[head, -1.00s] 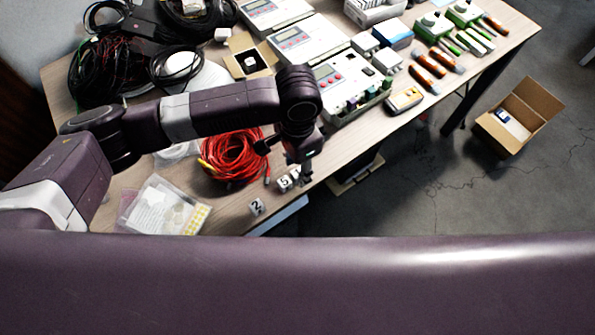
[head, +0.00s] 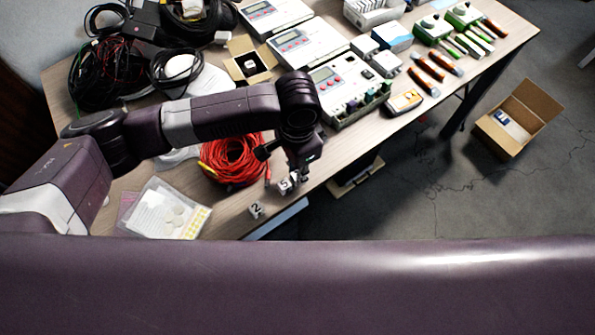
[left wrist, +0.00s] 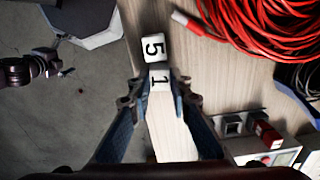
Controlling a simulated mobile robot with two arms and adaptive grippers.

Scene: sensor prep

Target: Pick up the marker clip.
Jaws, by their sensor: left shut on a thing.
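Small white blocks marked with black numbers, which I take to be marker clips, sit near the table's front edge. The "2" block (head: 256,210) stands apart at left; the "5" block (head: 285,185) is beside my left gripper (head: 302,172). In the left wrist view my left gripper (left wrist: 158,88) is shut on the "1" block (left wrist: 160,79), with one finger on each side. The "5" block (left wrist: 153,47) is right next to it. In the head view my left gripper largely hides the "1" block. A dark jointed part, apparently my right gripper (left wrist: 52,66), shows over the floor; its jaws are unclear.
A red cable coil (head: 232,160) lies just behind the blocks. A clear bag (head: 165,208) lies to the left. An open white device (head: 345,85) stands behind and right. The table's front edge is close; an open carton (head: 517,117) sits on the floor.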

